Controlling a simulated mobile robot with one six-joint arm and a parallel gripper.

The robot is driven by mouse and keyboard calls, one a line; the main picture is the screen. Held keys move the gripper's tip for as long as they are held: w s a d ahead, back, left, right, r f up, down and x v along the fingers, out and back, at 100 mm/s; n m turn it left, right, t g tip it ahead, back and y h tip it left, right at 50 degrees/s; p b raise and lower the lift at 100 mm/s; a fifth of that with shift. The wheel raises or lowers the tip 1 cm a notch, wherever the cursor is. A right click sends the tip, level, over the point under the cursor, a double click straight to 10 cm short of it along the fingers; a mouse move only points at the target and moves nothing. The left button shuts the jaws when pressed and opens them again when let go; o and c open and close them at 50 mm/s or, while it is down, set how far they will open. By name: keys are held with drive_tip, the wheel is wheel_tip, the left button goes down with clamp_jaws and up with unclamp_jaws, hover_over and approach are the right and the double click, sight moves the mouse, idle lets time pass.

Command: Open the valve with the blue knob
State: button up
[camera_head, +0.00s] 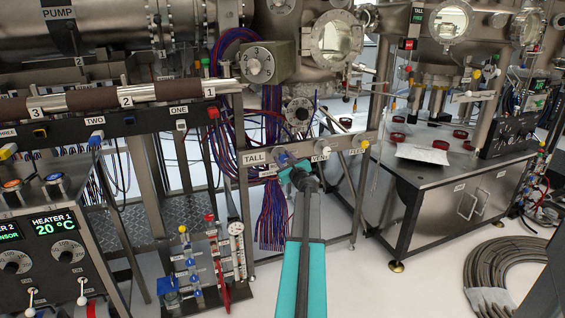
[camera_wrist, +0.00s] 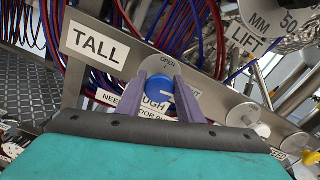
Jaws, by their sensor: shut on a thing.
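The blue knob (camera_wrist: 158,90) sits on a round plate marked OPEN, on a metal rail with a TALL label (camera_wrist: 95,45). In the wrist view, my gripper (camera_wrist: 161,74) has its two purple fingers on either side of the knob, shut on it. The knob has a white mark on its right side. A label below it is partly hidden by the fingers and knob. In the head view my gripper (camera_head: 290,166) reaches the rail, where the TALL label (camera_head: 255,158) also shows; the arm covers part of the area there.
Red and blue cables hang behind the rail. A steel cabinet (camera_head: 440,205) stands to the right and a heater panel (camera_head: 40,250) at the left.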

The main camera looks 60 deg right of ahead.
drive_tip(key=n+b, duration=0.1)
drive_tip(key=b, duration=0.1)
drive_tip(key=n+b, duration=0.4)
drive_tip(key=shift+w+a+f, duration=0.1)
drive_tip(key=shift+w+f, duration=0.1)
drive_tip(key=shift+f, duration=0.05)
drive_tip(key=n+b, duration=0.3)
drive_tip(key=b, duration=0.2)
drive_tip(key=shift+n, duration=0.4)
drive_tip(key=n+b, duration=0.5)
drive_tip(key=b, duration=0.2)
drive_tip(key=n+b, duration=0.2)
drive_tip(key=n, duration=0.1)
drive_tip(key=shift+r+b, duration=0.15)
drive_tip(key=shift+b, duration=0.15)
drive_tip(key=o, duration=1.1)
drive_tip(key=shift+c, duration=0.2)
drive_tip(key=shift+s, duration=0.1)
